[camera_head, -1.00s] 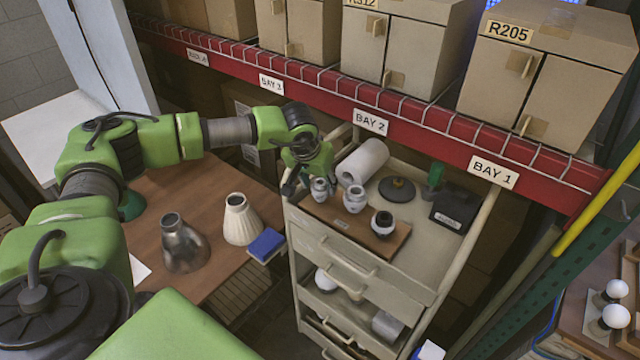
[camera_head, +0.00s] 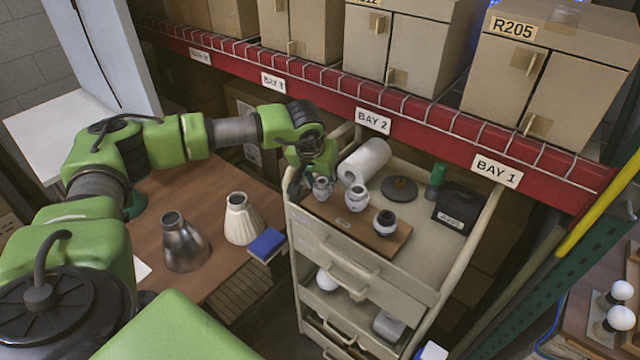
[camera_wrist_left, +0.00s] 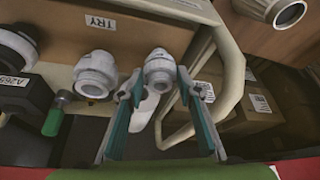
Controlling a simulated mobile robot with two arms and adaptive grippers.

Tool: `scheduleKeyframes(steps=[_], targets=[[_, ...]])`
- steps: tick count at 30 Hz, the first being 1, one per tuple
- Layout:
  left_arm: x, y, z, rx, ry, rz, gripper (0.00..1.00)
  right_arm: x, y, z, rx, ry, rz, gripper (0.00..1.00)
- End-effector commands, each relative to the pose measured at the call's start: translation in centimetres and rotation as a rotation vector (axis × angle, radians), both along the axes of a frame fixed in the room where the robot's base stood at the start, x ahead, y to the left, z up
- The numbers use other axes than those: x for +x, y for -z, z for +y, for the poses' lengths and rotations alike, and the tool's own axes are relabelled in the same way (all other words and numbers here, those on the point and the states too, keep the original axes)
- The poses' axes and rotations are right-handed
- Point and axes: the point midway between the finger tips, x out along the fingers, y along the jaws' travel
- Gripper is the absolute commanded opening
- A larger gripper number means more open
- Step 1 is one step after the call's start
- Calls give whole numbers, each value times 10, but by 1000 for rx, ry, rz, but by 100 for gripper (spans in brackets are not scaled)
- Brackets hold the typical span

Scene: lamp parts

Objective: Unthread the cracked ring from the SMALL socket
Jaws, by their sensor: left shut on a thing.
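Three pale sockets stand in a row on a brown wooden board (camera_head: 350,233) on top of a cart. The small socket (camera_head: 322,190) is at the left end; in the left wrist view it shows between the fingers (camera_wrist_left: 158,68). My left gripper (camera_head: 312,184) is at this socket, and its teal fingers (camera_wrist_left: 160,84) are closed on the socket's ring from both sides. I cannot make out a crack. The middle socket (camera_head: 357,200) stands beside it, also seen in the left wrist view (camera_wrist_left: 96,74). The right socket (camera_head: 384,222) has a dark ring. My right gripper is not in view.
Behind the board are a white roll (camera_head: 364,160), a dark disc (camera_head: 399,188), a green-capped item (camera_head: 436,180) and a black box (camera_head: 461,207). A red shelf beam (camera_head: 420,118) runs close behind. Two lampshades and a blue box (camera_head: 267,243) are on the left table.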

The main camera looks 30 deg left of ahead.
Motion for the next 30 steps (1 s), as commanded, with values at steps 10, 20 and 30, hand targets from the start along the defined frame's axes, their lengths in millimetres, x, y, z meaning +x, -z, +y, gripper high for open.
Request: scheduleKeyframes(steps=[10, 20, 30], targets=[[2, 0, -4, 0, -358, -1, 6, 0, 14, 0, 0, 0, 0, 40], [1, -1, -4, 0, -390, 0, 6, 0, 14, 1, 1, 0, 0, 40], [6, 0, -8, 1, -755, 0, 6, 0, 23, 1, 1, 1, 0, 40]])
